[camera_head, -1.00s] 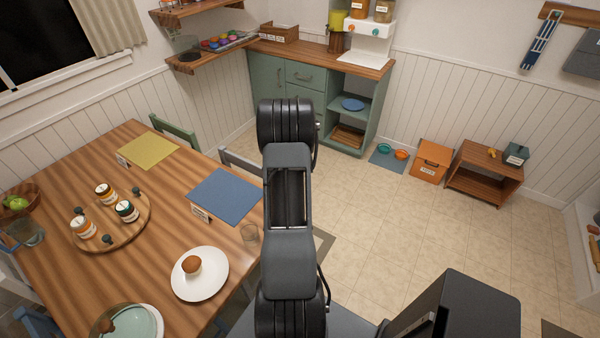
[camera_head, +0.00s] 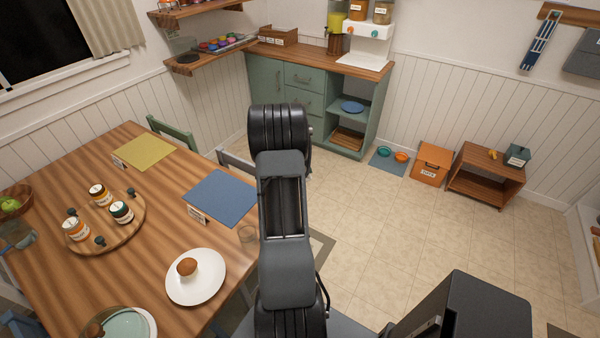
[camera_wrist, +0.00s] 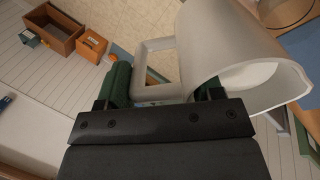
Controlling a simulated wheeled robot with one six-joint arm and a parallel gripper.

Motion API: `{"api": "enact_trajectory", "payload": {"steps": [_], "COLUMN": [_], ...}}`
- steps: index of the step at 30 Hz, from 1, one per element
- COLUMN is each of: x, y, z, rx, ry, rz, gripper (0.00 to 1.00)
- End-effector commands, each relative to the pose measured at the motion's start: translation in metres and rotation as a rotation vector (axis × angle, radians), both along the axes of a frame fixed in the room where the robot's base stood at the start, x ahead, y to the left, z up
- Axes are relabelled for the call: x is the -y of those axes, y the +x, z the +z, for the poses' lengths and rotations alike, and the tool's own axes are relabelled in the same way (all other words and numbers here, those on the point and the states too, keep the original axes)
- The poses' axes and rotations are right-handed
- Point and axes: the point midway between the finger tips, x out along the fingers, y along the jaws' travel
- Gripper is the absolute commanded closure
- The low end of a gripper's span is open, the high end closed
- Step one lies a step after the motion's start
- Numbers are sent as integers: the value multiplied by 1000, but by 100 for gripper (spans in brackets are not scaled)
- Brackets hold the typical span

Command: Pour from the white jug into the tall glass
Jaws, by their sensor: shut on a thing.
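The white jug (camera_wrist: 215,45) fills the upper middle and right of the wrist view, with its wide mouth toward the right. My gripper (camera_wrist: 163,92) is shut on the jug at its squarish handle (camera_wrist: 143,65). Something pale shows inside the mouth; I cannot tell its level or how far the jug tilts. In the head view my arm hides the gripper, and the jug does not show. A clear glass (camera_head: 247,233) stands near the table's right edge, beside my arm, probably the tall glass. A clear round rim (camera_wrist: 285,12) shows beyond the jug in the wrist view.
The wooden table (camera_head: 150,215) holds a white plate (camera_head: 205,285) with a muffin, a blue mat (camera_head: 222,197), a yellow mat (camera_head: 145,153) and a round board (camera_head: 125,225) with jars. A chair (camera_head: 237,162) is beside it.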

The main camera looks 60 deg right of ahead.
Motion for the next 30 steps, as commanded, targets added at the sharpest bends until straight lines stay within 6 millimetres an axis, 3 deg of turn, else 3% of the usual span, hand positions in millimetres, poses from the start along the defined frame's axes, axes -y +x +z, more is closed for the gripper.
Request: {"api": "enact_trajectory", "payload": {"steps": [30], "x": [-2], "y": [2], "z": [-14], "rx": [-101], "ry": [-103], "rz": [1], "gripper": [87]}}
